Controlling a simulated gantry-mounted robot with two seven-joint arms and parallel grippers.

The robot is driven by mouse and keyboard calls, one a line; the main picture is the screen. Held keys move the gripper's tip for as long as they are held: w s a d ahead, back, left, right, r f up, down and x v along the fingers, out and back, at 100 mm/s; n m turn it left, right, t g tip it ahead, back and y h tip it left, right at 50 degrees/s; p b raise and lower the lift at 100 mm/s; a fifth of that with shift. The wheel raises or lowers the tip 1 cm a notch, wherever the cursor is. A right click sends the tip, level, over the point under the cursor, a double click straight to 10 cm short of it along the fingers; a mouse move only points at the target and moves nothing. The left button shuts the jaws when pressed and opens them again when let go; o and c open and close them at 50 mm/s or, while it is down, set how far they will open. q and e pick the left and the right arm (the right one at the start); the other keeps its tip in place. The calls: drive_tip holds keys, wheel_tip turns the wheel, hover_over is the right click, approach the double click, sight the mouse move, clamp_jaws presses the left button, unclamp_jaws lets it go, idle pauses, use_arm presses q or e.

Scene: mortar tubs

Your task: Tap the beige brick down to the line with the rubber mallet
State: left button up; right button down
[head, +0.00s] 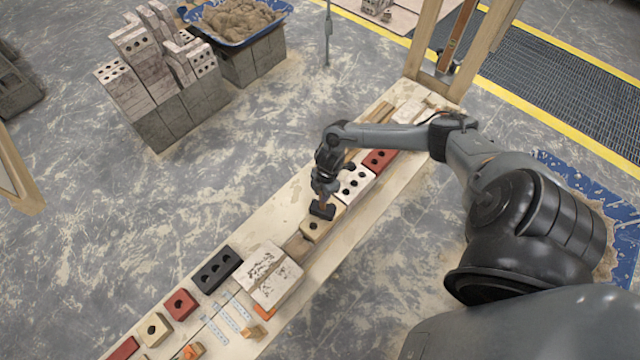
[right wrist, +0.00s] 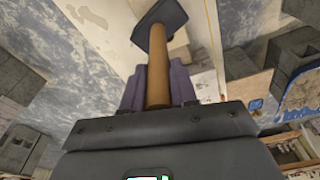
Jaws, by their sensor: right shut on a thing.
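The beige brick (head: 312,231) with a dark hole lies in the row on the wooden board, before a white brick with several holes. My right gripper (head: 324,190) is over it, shut on the wooden handle of the rubber mallet (head: 322,211). The mallet's black head is at the brick's top and hides part of it; I cannot tell whether they touch. The right wrist view shows the mallet's handle (right wrist: 158,65) between the purple fingers, its dark head beyond. I cannot make out the line. My left gripper is not in view.
The white brick (head: 356,182) and a red brick (head: 379,160) continue the row. A pale block (head: 270,277), a black brick (head: 217,270) and a red brick (head: 181,305) lie nearer on the board (head: 232,240). A blue tub (head: 232,41) stands on blocks at the back.

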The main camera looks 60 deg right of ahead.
idle(0.3)
wheel_tip(320, 180, down, 5)
drive_tip(key=b, duration=0.3)
drive_tip(key=shift+r+b, duration=0.15)
drive_tip(key=shift+b, duration=0.25)
drive_tip(key=shift+d+r+p, duration=0.1)
drive_tip(key=shift+r+p, duration=0.5)
drive_tip(key=shift+r, duration=0.05)
wheel_tip(320, 180, up, 4)
drive_tip(key=p, duration=0.4)
